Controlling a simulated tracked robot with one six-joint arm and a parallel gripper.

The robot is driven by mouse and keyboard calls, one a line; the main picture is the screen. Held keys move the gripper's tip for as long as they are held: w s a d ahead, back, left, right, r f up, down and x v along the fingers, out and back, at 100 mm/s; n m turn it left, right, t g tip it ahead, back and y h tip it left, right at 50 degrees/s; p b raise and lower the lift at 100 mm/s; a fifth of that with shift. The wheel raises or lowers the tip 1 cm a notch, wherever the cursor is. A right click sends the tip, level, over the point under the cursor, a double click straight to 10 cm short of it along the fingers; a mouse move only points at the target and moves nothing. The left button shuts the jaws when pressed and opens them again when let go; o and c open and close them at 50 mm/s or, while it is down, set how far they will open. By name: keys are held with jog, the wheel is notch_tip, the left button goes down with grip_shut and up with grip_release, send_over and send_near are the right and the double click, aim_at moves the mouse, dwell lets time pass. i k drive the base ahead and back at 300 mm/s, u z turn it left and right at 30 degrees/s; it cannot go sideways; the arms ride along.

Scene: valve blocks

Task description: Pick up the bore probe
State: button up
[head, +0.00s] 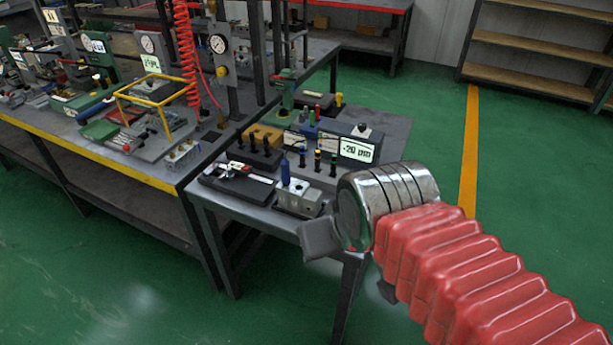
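On the small grey table, a blue-handled tool (285,172) stands upright in a light grey block (298,195). Several thin upright pins with coloured tops (317,160) stand behind it, beside a box with a digital display (357,150). I cannot tell for certain which of these is the bore probe. My gripper (318,240) shows only as a grey finger part in front of the table's front edge. My silver wrist hides the rest of it. I cannot see whether it is open or holds anything.
A measuring tool lies in a black tray (236,182) left of the grey block. A yellow-edged workbench (90,143) with gauges, a yellow frame (155,100) and a red coiled hose (186,50) stands to the left. The green floor (540,190) at the right is clear.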

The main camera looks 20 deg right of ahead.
aim_at(285, 163)
jog(key=z, duration=1.2)
jog(key=k, duration=0.7)
jog(key=u, duration=0.85)
jog(key=i, duration=1)
